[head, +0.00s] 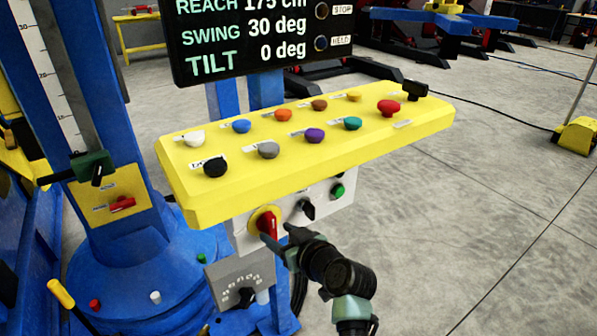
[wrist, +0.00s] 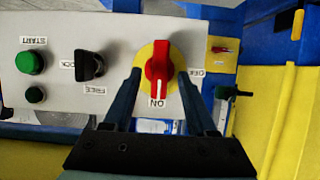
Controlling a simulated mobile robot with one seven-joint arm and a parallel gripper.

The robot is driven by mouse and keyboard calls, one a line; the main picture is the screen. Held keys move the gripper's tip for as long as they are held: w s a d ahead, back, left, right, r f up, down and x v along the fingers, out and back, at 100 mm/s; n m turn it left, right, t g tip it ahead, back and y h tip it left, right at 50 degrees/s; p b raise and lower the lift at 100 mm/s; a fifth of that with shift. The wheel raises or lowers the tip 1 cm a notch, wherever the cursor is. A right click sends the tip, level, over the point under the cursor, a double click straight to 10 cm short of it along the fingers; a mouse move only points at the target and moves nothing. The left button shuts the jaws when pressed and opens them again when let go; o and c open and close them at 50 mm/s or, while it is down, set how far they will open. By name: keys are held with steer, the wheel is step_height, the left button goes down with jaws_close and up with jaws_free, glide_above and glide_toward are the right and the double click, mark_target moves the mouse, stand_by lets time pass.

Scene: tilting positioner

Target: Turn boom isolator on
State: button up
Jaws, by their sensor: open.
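A red rotary knob (head: 268,224) on a yellow disc sits on the grey panel below the yellow console. In the wrist view, the red knob (wrist: 158,68) stands lengthwise, its white-marked end toward the ON label (wrist: 158,103). The OFF label (wrist: 197,73) is to the right of it. My gripper (wrist: 160,82) is open, with one finger on each side of the knob's marked end; I cannot tell whether they touch it. My gripper also shows in the head view (head: 287,238), close to the knob. No label naming the boom isolator is readable.
A black LOCK/FREE selector (wrist: 88,65) and a green START button (wrist: 30,62) are beside the knob. The yellow console (head: 300,155) overhangs the panel. A grey box (head: 240,280) is below. Another red handle (head: 122,203) is on the blue column. Open floor lies to the right.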

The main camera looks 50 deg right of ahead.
steer(key=p+v, duration=0.1)
steer(key=v, duration=0.9)
steer(key=shift+s, duration=0.25)
steer(key=shift+a, duration=0.1)
